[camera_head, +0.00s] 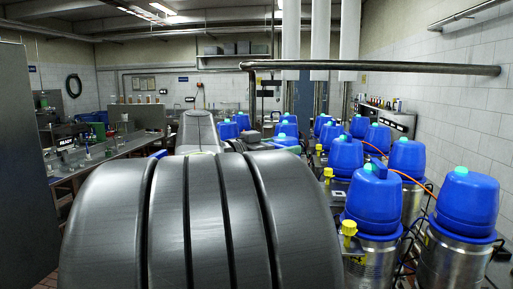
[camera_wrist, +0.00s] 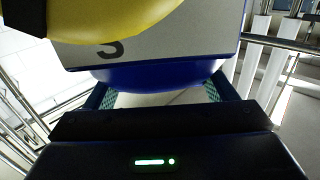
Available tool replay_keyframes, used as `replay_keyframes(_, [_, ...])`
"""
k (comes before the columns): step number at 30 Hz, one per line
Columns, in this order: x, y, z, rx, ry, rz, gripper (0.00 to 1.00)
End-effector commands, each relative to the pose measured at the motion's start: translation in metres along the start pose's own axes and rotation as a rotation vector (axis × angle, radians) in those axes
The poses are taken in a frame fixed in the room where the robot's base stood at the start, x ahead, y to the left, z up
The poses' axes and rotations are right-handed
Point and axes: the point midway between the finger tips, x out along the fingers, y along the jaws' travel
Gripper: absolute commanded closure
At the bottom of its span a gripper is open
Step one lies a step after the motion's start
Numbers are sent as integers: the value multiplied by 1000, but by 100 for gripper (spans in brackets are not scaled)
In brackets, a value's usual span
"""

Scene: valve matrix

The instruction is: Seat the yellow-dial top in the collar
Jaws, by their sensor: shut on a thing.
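In the wrist view, my gripper (camera_wrist: 155,93) is shut on a blue rounded top (camera_wrist: 150,76), its green-patterned pads at the left and right of the blue part. The top carries a pale plate (camera_wrist: 190,40) with a dark character, partly cut off. A large yellow dial (camera_wrist: 110,18) lies over the plate at the upper left and runs out of the picture. In the head view, my arm fills the middle and hides my gripper. I cannot make out the collar in either view.
Several blue-topped steel valves stand in rows at the right, such as a near one (camera_head: 375,206). Yellow knobs (camera_head: 348,229) stick out beside them. A horizontal pipe (camera_head: 400,68) crosses above. A bench (camera_head: 115,150) stands at the left, and a grey panel (camera_head: 25,160) at the far left.

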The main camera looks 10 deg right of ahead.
Motion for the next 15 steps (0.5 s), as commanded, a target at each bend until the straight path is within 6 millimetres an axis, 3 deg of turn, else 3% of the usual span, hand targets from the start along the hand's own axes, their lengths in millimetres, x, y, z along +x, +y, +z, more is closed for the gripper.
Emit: replay_keyframes(15, [0,0,11,1,1,0,79])
